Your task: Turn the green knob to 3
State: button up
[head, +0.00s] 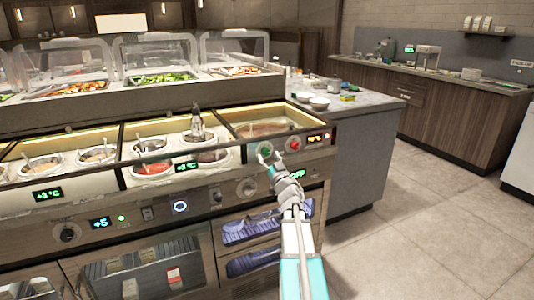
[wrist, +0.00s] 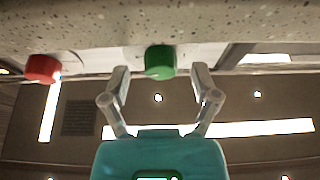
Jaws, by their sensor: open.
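The green knob (head: 265,147) is on the counter's front panel, left of a red knob (head: 293,144). My gripper (head: 267,156) is in front of it and partly covers it in the head view. In the wrist view the green knob (wrist: 160,62) sits between the two fingertips of my open gripper (wrist: 160,76). There is a visible gap on each side, and neither finger appears to touch it. The red knob (wrist: 42,68) is off to the left there. The scale marks and the knob's setting cannot be read.
A lit display (head: 314,139) is right of the red knob. A grey knob (head: 246,187) and a green "OFF" display (head: 297,174) are lower on the front. Sauce wells (head: 153,145) are to the left. The floor (head: 420,235) at right is clear.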

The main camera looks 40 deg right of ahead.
jog(key=shift+w+d+r, duration=0.1)
jog(key=shift+w+r, duration=0.1)
jog(key=shift+w, duration=0.25)
jog(key=shift+c, duration=0.3)
grip_shut()
